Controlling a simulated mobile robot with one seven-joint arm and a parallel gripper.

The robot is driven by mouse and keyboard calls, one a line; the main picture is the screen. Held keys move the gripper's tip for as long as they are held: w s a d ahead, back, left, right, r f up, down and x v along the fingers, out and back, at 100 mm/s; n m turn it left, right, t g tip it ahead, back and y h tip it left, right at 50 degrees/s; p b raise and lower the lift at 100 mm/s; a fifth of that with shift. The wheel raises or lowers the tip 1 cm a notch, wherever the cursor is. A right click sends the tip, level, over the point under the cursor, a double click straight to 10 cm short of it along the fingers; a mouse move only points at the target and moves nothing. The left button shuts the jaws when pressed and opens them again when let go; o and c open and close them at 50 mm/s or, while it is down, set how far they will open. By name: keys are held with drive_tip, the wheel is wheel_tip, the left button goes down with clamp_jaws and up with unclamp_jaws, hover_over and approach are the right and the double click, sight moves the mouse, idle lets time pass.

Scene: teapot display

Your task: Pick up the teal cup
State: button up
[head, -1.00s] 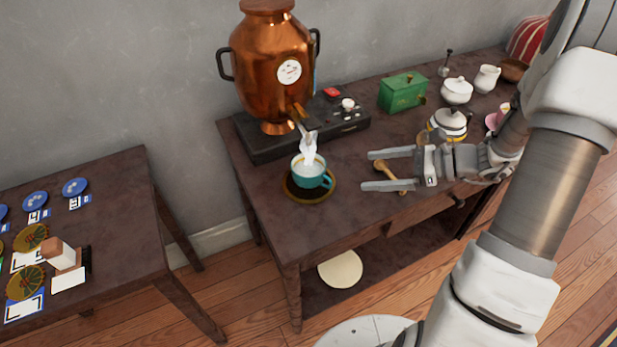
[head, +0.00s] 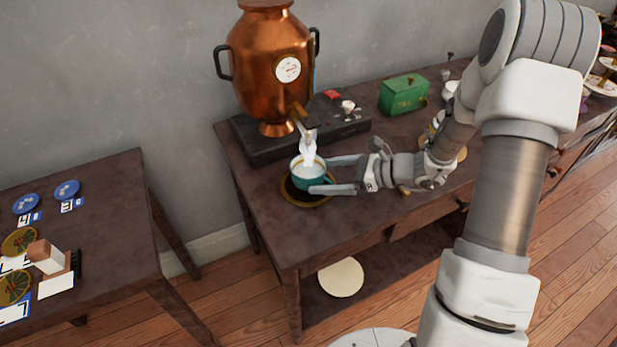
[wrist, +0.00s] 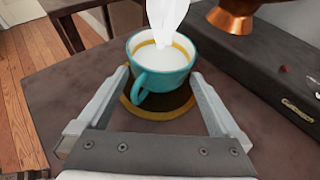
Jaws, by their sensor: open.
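The teal cup (head: 308,178) stands upright on a dark saucer with a gold rim (head: 303,203), under the spout of the copper urn. White liquid fills it and white steam rises above it. In the wrist view the cup (wrist: 165,68) lies ahead between my two fingers, its handle pointing toward my gripper at lower left. My gripper (head: 342,175) is open at the cup's right side, with its fingertips reaching the cup's near side. I cannot tell whether they touch it. The saucer's near rim (wrist: 150,115) shows between the fingers.
The copper urn (head: 270,75) stands on a black base (head: 265,140) just behind the cup. A green box (head: 404,95) is at the back right. A side table (head: 110,200) with blue discs and cards is at left. The table's front left is bare.

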sight(308, 175)
drive_tip(key=b+x, duration=0.1)
drive_tip(key=x, duration=0.4)
drive_tip(key=shift+r, duration=0.1)
drive_tip(key=c, duration=1.5)
drive_tip(key=shift+o, duration=0.2)
drive_tip(key=shift+r, duration=0.1)
drive_tip(key=shift+r, duration=0.1)
